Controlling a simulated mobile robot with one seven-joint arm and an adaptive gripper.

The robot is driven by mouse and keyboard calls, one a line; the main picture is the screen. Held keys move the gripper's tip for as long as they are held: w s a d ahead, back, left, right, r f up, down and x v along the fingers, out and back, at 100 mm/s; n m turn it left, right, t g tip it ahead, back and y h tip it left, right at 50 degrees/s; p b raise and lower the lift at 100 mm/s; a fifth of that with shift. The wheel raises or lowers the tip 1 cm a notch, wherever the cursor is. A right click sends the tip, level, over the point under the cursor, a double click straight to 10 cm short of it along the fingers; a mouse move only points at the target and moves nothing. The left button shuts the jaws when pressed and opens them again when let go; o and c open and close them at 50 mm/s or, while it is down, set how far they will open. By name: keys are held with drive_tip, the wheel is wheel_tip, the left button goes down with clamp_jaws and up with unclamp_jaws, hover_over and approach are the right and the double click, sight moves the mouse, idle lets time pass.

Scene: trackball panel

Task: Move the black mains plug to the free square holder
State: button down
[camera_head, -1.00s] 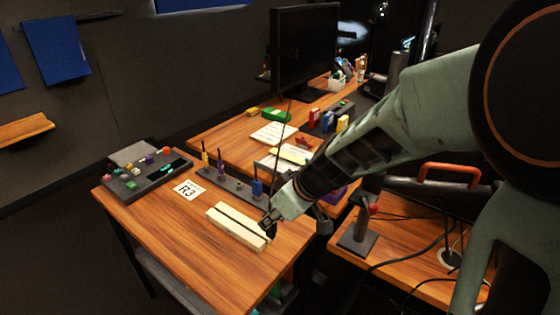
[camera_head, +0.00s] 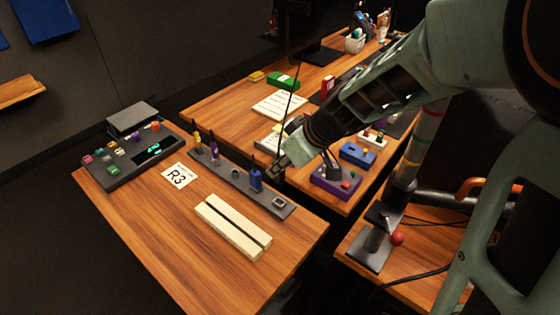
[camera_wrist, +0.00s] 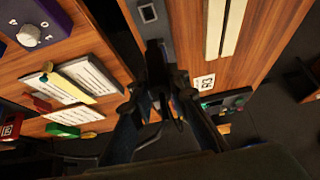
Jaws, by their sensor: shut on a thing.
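My gripper (camera_head: 284,166) is shut on a dark object that looks like the black mains plug (camera_wrist: 156,60), held above the far side of the grey holder strip. In the head view the plug is small and dark, hard to separate from the fingers. The free square holder (camera_head: 279,203) is at the strip's near right end, below and apart from my gripper. It also shows in the wrist view (camera_wrist: 148,13) as a pale-rimmed square, beyond the held plug. A blue item (camera_head: 256,180) stands in the strip beside it.
The strip (camera_head: 230,180) also bears yellow and purple items. A cream slotted block (camera_head: 233,227) lies in front of it, near an R3 card (camera_head: 178,177). A purple box (camera_head: 336,181) stands behind on the far desk. A joystick (camera_head: 376,240) stands at right.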

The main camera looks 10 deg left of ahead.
sight(283, 181)
drive_tip(key=shift+d+f+b, duration=0.1)
drive_tip(key=shift+b, duration=0.6)
wheel_tip(283, 181, down, 6)
drive_tip(key=b, duration=0.6)
drive_tip(key=shift+r, duration=0.2)
drive_tip(key=shift+b, duration=1.2)
idle(1.2)
drive_tip(key=shift+f+b, duration=1.4)
drive_tip(key=shift+b, duration=0.15)
drive_tip(key=c, duration=1.8)
unclamp_jaws()
drive_tip(key=shift+r, duration=0.1)
drive_tip(key=shift+o, duration=0.2)
